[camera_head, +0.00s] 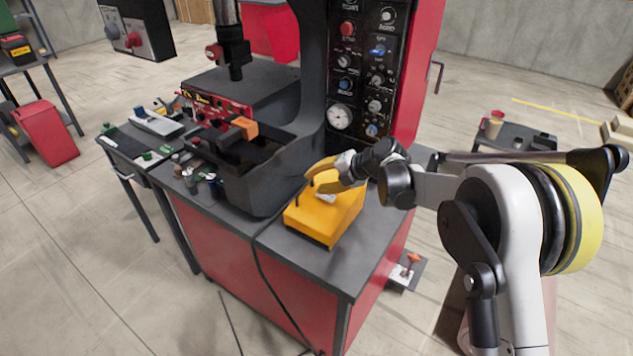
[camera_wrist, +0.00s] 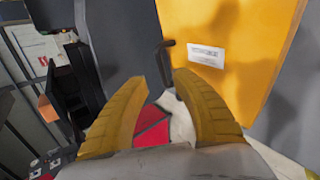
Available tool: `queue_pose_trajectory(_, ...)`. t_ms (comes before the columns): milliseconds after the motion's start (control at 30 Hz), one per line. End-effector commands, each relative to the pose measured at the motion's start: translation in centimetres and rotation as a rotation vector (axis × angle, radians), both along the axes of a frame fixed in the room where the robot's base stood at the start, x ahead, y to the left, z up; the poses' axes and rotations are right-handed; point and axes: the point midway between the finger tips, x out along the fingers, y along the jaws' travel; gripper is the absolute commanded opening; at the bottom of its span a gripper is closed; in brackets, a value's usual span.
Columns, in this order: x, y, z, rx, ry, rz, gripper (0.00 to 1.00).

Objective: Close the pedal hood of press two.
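The yellow hood (camera_head: 312,226) is a box on the dark bench top of the press. In the wrist view its flat yellow face (camera_wrist: 240,40) carries a white label. A dark handle (camera_wrist: 165,48) stands at the left edge of this face. My gripper (camera_head: 316,176) is over the hood's upper rear part in the head view. In the wrist view my gripper's yellow fingers (camera_wrist: 160,82) are apart, with nothing visibly held. The handle lies just beyond the fingertips. Contact cannot be told. The hood's inside and any pedal in it are hidden.
The black press frame (camera_head: 310,95) with its control panel (camera_head: 365,70) rises behind the hood. An orange block (camera_head: 245,127) lies left on the press. A cable (camera_head: 262,275) runs down the bench front. A side table (camera_head: 155,150) holds small parts. Open floor (camera_head: 90,250) lies left.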

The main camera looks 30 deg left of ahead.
Motion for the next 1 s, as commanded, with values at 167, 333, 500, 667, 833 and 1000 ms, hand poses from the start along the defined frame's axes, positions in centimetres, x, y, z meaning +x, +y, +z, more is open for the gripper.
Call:
queue_pose_trajectory(167,0.0,-2.6,2.1,-0.001,0.002,-0.003,0.32)
queue_pose_trajectory(333,-0.1,-5.7,4.6,0.000,0.002,-0.003,0.32)
queue_pose_trajectory(500,-0.1,-7.8,6.4,0.001,0.001,-0.002,0.32)
queue_pose_trajectory(667,-0.2,-8.7,7.1,0.001,0.001,0.000,0.32)
queue_pose_trajectory(833,-0.2,-8.8,7.2,0.001,0.001,0.001,0.32)
queue_pose_trajectory(1000,-0.2,-8.8,7.2,0.001,0.001,0.001,0.32)
